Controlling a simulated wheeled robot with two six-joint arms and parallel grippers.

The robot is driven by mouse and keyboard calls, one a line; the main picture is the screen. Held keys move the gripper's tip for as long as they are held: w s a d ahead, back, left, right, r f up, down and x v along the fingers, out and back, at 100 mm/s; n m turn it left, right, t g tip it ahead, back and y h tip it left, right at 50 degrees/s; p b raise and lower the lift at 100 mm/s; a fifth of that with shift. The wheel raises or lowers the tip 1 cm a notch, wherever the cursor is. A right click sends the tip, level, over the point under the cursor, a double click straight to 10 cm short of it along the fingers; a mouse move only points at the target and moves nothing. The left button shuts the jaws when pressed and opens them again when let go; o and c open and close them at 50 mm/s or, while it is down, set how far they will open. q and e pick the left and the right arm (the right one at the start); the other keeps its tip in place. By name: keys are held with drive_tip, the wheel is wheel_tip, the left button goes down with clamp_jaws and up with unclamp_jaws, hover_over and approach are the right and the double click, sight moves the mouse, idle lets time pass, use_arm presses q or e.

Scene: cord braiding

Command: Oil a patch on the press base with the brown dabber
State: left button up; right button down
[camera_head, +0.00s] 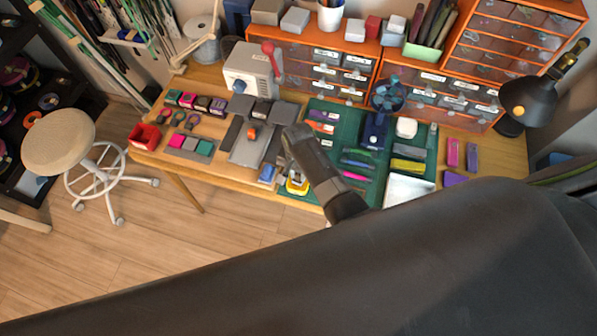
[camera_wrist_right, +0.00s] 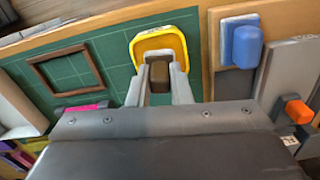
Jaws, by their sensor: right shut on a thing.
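My right gripper (camera_wrist_right: 160,85) is shut on the brown dabber (camera_wrist_right: 159,76), whose dark brown block shows between the two pale fingers. The dabber is over or in a yellow-rimmed dish (camera_wrist_right: 166,44) on the green mat; I cannot tell whether it touches the dish. In the head view the yellow dish (camera_head: 297,187) is at the table's front edge, and my right wrist hides most of the gripper. The grey press base (camera_head: 246,151), with an orange block (camera_head: 253,132) on it, lies to the left, in front of the white machine with a red lever (camera_head: 254,70). My left gripper is not in view.
A blue block (camera_head: 267,173) stands between the dish and the grey base. A wooden frame (camera_wrist_right: 68,71) lies on the green mat. A blue fan-like device (camera_head: 378,120) stands to the right. Orange drawer cabinets (camera_head: 330,48) line the back. A stool (camera_head: 58,141) is left of the table.

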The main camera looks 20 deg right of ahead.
drive_tip(key=shift+f, duration=0.45)
idle(1.6)
wheel_tip(320, 180, up, 3)
drive_tip(key=p, duration=0.3)
drive_tip(key=shift+f, duration=0.2)
drive_tip(key=shift+r+p, duration=0.45)
drive_tip(key=shift+r, duration=1.75)
